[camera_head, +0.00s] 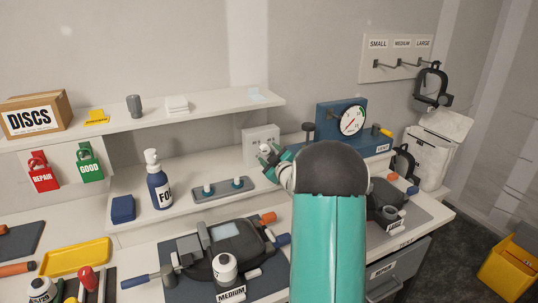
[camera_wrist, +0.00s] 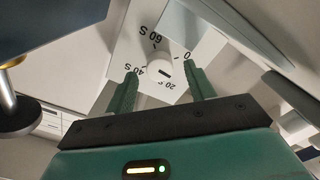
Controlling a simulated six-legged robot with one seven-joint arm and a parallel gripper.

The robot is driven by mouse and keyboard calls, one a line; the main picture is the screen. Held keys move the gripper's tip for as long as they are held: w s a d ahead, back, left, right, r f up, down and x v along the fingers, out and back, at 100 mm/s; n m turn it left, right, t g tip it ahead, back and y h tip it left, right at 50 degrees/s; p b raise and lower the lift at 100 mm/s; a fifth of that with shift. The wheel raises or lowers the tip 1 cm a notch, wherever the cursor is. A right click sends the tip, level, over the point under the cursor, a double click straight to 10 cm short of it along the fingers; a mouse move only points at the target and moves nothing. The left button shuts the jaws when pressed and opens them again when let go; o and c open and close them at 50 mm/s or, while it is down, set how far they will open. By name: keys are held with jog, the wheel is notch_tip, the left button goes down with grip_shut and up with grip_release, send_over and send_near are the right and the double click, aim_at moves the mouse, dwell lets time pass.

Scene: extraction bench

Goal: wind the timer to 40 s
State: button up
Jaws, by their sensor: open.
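The timer (camera_head: 262,135) is a white box on the bench below the shelf, partly hidden behind my gripper in the head view. In the wrist view, the white timer face (camera_wrist: 138,43) shows tilted with marks 0, 20 S, 40 S and 60 S. Its pale round knob (camera_wrist: 157,62) stands out from the middle and bears a short dark line; I cannot tell which mark it points to. My gripper (camera_wrist: 162,80) is open, with one green finger on each side of the knob. It also shows in the head view (camera_head: 268,155), close to the timer; I see no clear contact.
A blue gauge unit (camera_head: 328,117) stands right of the timer. The shelf (camera_head: 200,110) runs above. A mask on a mat marked MEDIUM (camera_head: 225,250) is in front.

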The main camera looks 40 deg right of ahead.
jog(key=shift+w+d, duration=0.15)
jog(key=shift+w, duration=0.3)
jog(key=shift+c, duration=0.4)
jog(key=c, duration=0.9)
jog(key=o, duration=1)
jog(key=shift+s, duration=0.1)
jog(key=v, duration=1.3)
jog(key=shift+s, duration=0.35)
